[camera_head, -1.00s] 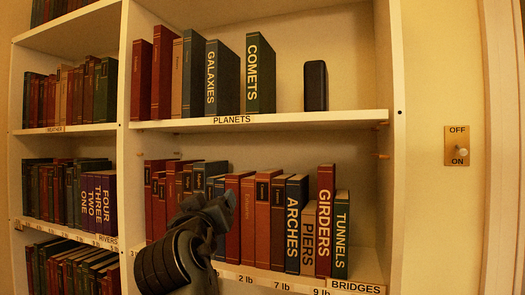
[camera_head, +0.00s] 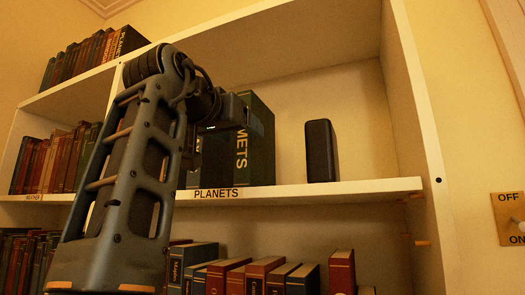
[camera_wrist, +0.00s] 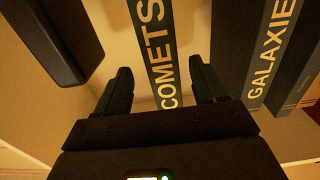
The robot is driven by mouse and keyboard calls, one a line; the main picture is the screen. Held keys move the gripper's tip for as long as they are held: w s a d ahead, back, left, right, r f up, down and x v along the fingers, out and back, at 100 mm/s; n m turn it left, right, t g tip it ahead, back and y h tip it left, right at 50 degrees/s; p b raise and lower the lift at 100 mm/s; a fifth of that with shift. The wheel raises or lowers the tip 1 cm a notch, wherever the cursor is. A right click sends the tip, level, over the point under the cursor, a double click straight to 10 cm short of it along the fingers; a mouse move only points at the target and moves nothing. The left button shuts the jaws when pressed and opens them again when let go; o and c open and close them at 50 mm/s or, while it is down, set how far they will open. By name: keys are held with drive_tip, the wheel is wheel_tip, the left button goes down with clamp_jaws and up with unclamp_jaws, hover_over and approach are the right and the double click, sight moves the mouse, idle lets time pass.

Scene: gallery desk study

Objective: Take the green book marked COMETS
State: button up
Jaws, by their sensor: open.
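The green COMETS book (camera_head: 260,145) stands upright on the shelf marked PLANETS. In the head view my arm and gripper (camera_head: 228,108) hide part of its spine, leaving the letters METS showing. In the wrist view the COMETS spine (camera_wrist: 153,40) runs between the two fingers of my gripper (camera_wrist: 161,68). The fingers are open, one on each side of the spine in the picture, with a gap to each side. I cannot tell whether the fingertips reach past the spine's front.
The GALAXIES book (camera_wrist: 270,50) stands close on one side of COMETS, at right in the wrist view. A black upright block (camera_head: 320,150) stands on the other side, with bare shelf between. The shelf edge (camera_head: 340,190) runs below. More books fill the lower shelf.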

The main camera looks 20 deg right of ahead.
sight(257, 146)
drive_tip(key=x, duration=0.2)
drive_tip(key=shift+w+d+p, duration=0.2)
drive_tip(key=shift+d+p, duration=0.05)
drive_tip(key=shift+p, duration=0.15)
drive_tip(key=x, duration=0.1)
drive_tip(key=p+x, duration=0.1)
drive_tip(key=x, duration=0.3)
drive_tip(key=shift+w+a+f+p, duration=0.1)
drive_tip(key=shift+w+f+p, duration=0.1)
drive_tip(key=shift+f+p, duration=0.15)
clamp_jaws()
drive_tip(key=shift+r, duration=0.15)
